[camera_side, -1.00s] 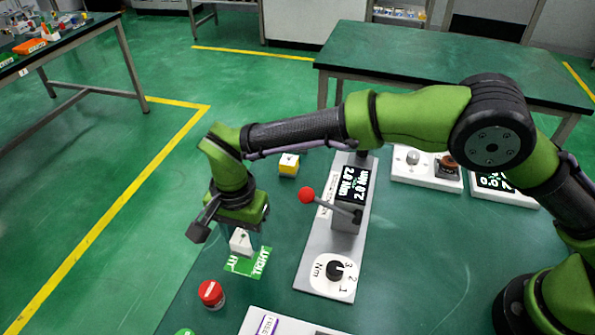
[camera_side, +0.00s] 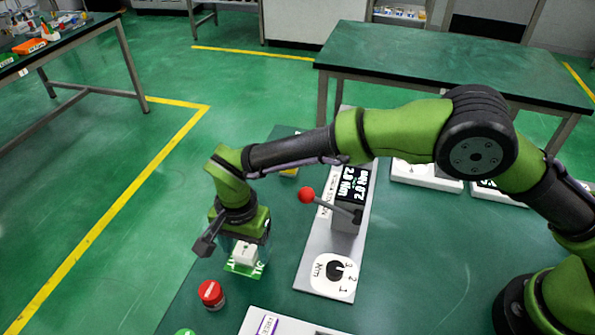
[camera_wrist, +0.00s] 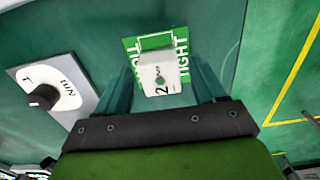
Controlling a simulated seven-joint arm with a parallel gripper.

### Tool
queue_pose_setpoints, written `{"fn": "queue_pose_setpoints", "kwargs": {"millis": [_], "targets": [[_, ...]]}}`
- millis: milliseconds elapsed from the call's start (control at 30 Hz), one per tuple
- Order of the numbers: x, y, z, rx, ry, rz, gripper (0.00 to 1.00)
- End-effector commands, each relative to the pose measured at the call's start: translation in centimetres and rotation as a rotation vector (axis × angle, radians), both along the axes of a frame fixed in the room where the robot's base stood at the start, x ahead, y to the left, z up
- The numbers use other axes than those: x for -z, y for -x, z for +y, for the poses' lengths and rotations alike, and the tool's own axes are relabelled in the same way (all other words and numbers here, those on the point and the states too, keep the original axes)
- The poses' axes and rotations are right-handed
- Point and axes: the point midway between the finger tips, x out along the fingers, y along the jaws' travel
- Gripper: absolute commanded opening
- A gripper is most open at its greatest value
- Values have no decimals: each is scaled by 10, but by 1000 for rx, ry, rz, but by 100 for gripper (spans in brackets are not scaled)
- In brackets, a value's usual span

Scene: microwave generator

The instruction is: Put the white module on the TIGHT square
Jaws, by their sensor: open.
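The white module (camera_side: 244,254), a small block with a "2" on its top, is on the green TIGHT square (camera_side: 241,271). In the wrist view the module (camera_wrist: 160,72) covers the middle of the square (camera_wrist: 132,45), with printed lettering showing on both sides. It appears to rest there, though its underside is hidden. My gripper (camera_wrist: 162,88) is open, with one finger on each side of the module and a gap showing to each. In the side view the gripper (camera_side: 240,248) is low over the square and partly hides the module's far side.
A red button (camera_side: 211,294) stands in front of the square. To the right is a grey plate (camera_side: 316,262) with a red-knobbed lever (camera_side: 307,195), a display and a dial (camera_side: 335,270). A yellow-and-white block (camera_side: 289,172) is behind, partly hidden by my arm.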

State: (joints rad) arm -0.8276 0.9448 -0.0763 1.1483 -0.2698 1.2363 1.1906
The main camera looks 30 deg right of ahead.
Motion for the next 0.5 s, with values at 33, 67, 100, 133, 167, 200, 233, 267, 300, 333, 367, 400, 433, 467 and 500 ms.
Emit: {"fn": "queue_pose_setpoints", "kwargs": {"millis": [33,67,100,133,167,200,233,267,300,333,367,400,433,467,500], "targets": [[0,0,0,0,0,0,70],[0,0,0,0,0,0,70],[-1,0,0,0,-1,-1,70],[-2,0,0,0,-1,-1,70],[-4,0,0,0,-1,-1,70],[-8,-1,0,-1,-1,-3,70],[-11,-1,1,-1,-2,-4,70],[-16,-1,1,-1,-3,-4,70],[-23,-1,1,-1,-4,-5,70],[-28,-1,1,0,-4,-5,70],[-35,-1,1,0,-4,-5,70],[-44,-1,1,0,-4,-4,70],[-50,-1,1,-1,-4,-5,70],[-57,-1,1,0,-4,-5,70],[-66,-1,1,0,-4,-4,70]]}}
